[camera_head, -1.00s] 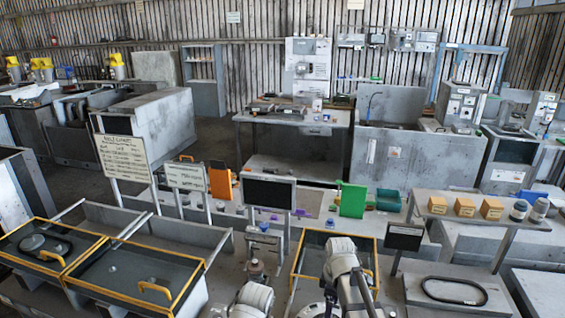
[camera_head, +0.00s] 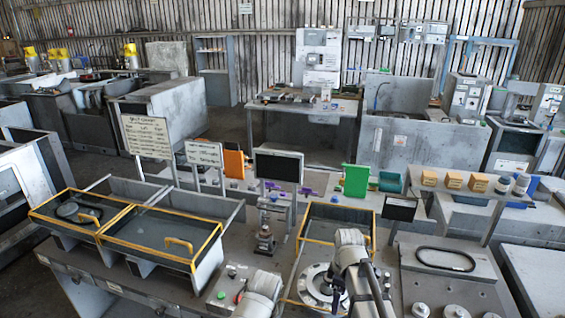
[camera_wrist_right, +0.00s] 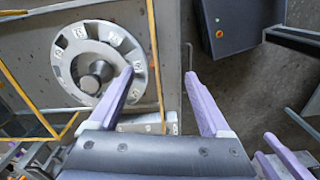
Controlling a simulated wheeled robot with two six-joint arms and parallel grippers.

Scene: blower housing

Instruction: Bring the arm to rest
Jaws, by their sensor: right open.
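My right gripper (camera_head: 341,300) is low at the front middle in the head view, beside a round grey ring plate (camera_head: 313,280). In the right wrist view its two purple fingers (camera_wrist_right: 160,85) stand apart with nothing between them. The ring plate (camera_wrist_right: 75,45) with labelled slots and a dark hub lies to the left of the fingers there; one fingertip overlaps its edge in the picture. My left arm shows as a white link (camera_head: 260,290) at the bottom of the head view; its gripper is not seen there. Purple pieces at the wrist view's lower right are unclear.
Yellow-rimmed trays (camera_head: 165,238) stand at the left. A dark screen (camera_head: 278,166) and a green bin (camera_head: 356,180) stand behind. A plate with a black oval ring (camera_head: 445,259) is at the right. A dark box with a red button (camera_wrist_right: 222,25) shows in the wrist view.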

